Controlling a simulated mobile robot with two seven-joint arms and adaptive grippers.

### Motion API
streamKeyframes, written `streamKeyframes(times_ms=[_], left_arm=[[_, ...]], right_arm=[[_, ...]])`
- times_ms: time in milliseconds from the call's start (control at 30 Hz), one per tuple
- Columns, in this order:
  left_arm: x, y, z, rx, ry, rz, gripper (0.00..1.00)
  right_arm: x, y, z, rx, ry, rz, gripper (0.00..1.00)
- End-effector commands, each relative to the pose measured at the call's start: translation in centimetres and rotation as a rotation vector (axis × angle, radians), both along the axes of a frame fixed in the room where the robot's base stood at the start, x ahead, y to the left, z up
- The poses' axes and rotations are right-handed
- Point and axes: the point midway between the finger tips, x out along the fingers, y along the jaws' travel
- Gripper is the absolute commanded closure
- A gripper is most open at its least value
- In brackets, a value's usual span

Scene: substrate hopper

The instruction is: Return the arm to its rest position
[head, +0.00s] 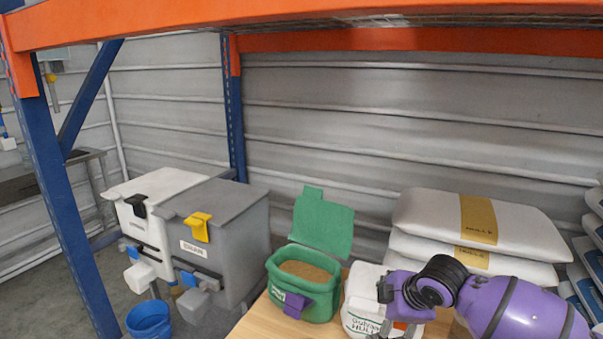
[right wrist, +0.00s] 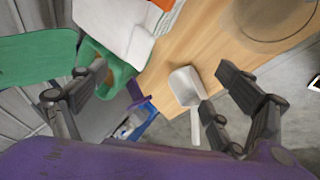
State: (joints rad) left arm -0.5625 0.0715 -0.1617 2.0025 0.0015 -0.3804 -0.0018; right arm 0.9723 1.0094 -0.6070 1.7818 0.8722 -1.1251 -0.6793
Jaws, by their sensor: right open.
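My right arm (head: 515,305), purple with black joints, reaches in from the lower right of the head view, in front of the white bags. Its fingers are hard to make out there. In the right wrist view my right gripper (right wrist: 162,70) is open, its two dark fingers wide apart with nothing clamped between them. A small grey scoop (right wrist: 186,84) shows between the fingers, at the wooden table's edge; I cannot tell its height relative to the tabletop. My left gripper is in neither view.
A green tub (head: 320,295) with raised lid (head: 322,222) holds brown material, beside a white bag (head: 362,300) on the wooden table (head: 262,318). Stacked white sacks (head: 430,210) stand behind. Grey (head: 228,220) and white (head: 165,190) hoppers, a blue bucket (head: 149,320) and a blue rack post (head: 65,200) are left.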

Motion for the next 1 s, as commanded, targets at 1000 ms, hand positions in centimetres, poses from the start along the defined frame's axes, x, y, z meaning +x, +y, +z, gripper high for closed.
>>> streamKeyframes(times_ms=[1000], left_arm=[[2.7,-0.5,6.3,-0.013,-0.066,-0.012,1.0]], right_arm=[[-37.3,0.0,-17.6,0.782,-0.076,-1.108,0.09]])
